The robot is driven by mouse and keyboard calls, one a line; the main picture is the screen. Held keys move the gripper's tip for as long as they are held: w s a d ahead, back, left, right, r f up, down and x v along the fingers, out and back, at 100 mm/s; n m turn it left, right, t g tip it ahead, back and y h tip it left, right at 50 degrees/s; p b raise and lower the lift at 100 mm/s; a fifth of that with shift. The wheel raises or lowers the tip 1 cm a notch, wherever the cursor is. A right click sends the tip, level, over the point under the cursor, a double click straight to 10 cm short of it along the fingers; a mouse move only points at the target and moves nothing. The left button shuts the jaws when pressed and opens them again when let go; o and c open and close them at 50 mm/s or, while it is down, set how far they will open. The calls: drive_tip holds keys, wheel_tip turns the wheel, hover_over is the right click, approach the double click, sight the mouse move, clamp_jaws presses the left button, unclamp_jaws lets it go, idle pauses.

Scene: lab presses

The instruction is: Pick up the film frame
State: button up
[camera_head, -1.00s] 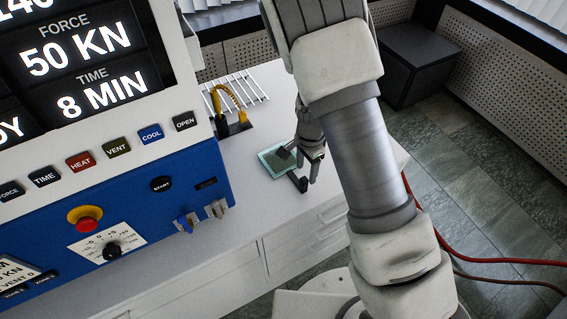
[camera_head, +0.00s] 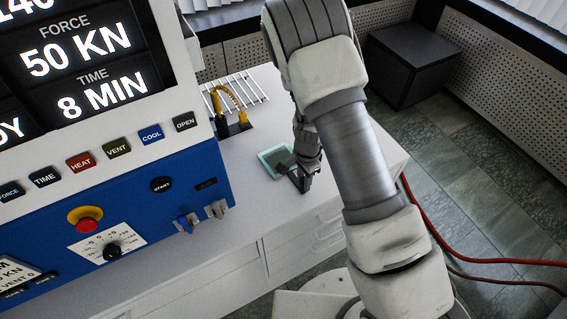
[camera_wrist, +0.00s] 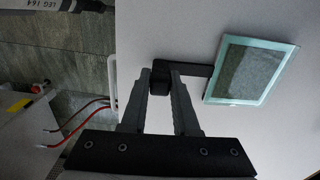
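The film frame is a pale greenish, glassy square with a grey sheet inside and a black L-shaped handle. It lies on the white bench top in the head view (camera_head: 275,160), right of the press, and shows at right in the wrist view (camera_wrist: 252,68). My gripper (camera_wrist: 161,78) is at the handle's end. Its two grey fingers stand on either side of the black end block and appear to touch it, with no clear gap. In the head view my gripper (camera_head: 308,176) hides part of the handle. The frame looks flat on the bench.
The press with blue panel (camera_head: 120,215) stands at left. A wire rack (camera_head: 238,90) and a yellow-handled item (camera_head: 232,108) are behind the film frame. Red hoses (camera_head: 440,235) run beyond the bench's right edge. Bench top around the frame is clear.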

clamp_jaws()
idle(1.0)
